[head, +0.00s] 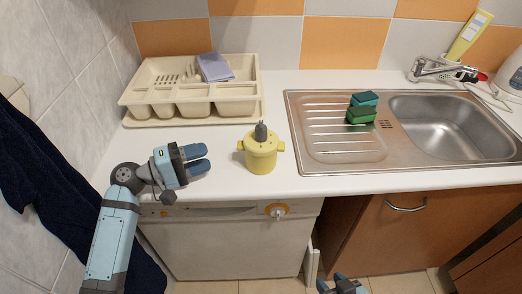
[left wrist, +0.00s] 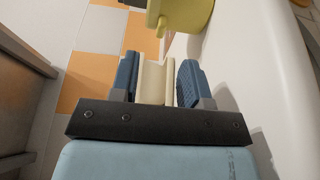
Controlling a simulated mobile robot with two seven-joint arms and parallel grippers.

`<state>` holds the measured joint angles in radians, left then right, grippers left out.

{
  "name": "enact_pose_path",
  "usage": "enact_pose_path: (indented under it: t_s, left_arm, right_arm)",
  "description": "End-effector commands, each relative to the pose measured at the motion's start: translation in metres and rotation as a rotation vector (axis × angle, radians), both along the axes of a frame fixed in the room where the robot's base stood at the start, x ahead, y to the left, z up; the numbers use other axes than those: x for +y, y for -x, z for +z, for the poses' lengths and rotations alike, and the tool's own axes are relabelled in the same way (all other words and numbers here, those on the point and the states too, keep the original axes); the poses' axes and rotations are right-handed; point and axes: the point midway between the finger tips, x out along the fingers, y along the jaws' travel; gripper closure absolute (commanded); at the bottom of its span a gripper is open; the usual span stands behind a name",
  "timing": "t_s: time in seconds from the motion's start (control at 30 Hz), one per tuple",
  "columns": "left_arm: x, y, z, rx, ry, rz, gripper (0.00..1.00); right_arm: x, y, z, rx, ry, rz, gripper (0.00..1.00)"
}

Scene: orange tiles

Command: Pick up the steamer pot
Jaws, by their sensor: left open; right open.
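The steamer pot (head: 261,155) is yellow with side handles and a grey top piece. It stands upright on the white counter, left of the sink and near the front edge. In the left wrist view, part of the yellow pot (left wrist: 190,14) shows at the top edge, beyond the fingers. My left gripper (head: 207,159) is open and empty, to the left of the pot and apart from it, its fingers pointing right. It also shows in the left wrist view (left wrist: 159,78). My right gripper (head: 342,287) is open at the bottom edge, low in front of the cabinets, far from the pot.
A cream cutlery tray (head: 190,112) with a grey-blue cloth (head: 215,67) sits behind the left gripper. A steel sink (head: 455,130) with green sponges (head: 361,115) on its drainer lies right of the pot. The counter (head: 225,187) around the pot is clear.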

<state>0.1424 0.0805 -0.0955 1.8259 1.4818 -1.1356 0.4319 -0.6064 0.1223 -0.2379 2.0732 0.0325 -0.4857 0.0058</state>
Motion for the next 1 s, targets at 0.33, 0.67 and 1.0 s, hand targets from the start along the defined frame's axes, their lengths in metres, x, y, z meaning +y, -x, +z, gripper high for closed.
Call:
enact_pose_path:
  t_s: [0.33,0.67,1.0]
  left_arm:
    - [-0.034,-0.011,-0.001,-0.001,0.001,0.001,0.57]
    - [-0.075,-0.023,-0.003,-0.001,-0.001,0.001,0.57]
    - [-0.076,-0.023,-0.003,-0.001,-0.003,0.001,0.76]
  right_arm:
    - [0.000,0.000,0.000,0.000,0.000,0.000,0.57]
    - [0.000,0.000,0.000,0.000,0.000,0.000,0.57]
    - [0.000,0.000,0.000,0.000,0.000,0.000,0.57]
